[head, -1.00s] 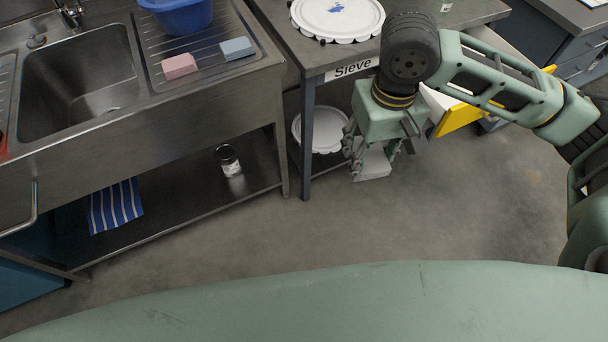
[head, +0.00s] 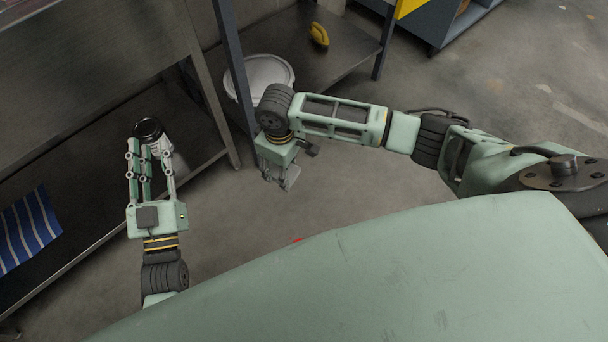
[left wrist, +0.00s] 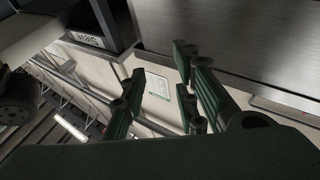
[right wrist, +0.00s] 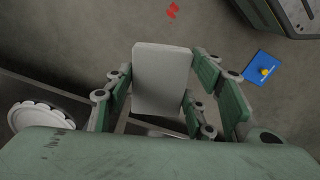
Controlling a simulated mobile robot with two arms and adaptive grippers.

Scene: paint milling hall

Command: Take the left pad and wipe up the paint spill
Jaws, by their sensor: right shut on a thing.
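My right gripper (head: 284,178) is shut on a pale grey-white pad (right wrist: 162,80), held below the wrist, above the floor beside the bench. In the head view the pad is mostly hidden by the gripper. My left gripper (head: 150,148) is open; its fingers overlap a dark-lidded can (head: 157,138) in the head view, and the left wrist view shows nothing between them. A red paint spot (right wrist: 172,10) lies on the floor at the top of the right wrist view. It also shows in the head view (head: 297,240), at my body's edge.
A steel lower shelf (head: 90,200) holds a blue striped cloth (head: 27,230). A white round lid (head: 262,75) and a yellow item (head: 319,34) are under the bench. A blue sheet (right wrist: 256,65) lies on the floor. The floor between shelf and body is clear.

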